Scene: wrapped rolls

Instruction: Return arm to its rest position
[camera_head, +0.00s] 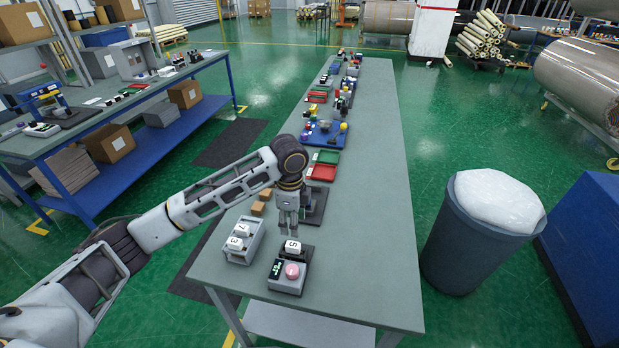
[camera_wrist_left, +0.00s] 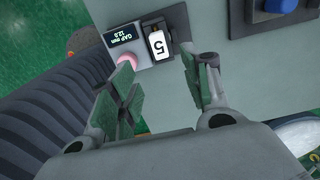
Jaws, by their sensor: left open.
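My left gripper (camera_head: 289,222) is open and empty above the near part of the long table (camera_head: 380,220). My right gripper is not in view.
A grey rack (camera_head: 243,242) with white numbered pieces stands left of the device. A dark stand (camera_head: 314,207) is just behind my gripper. Trays and small parts line the table's left side. Its right side is clear. A bin (camera_head: 478,235) stands on the floor to the right.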

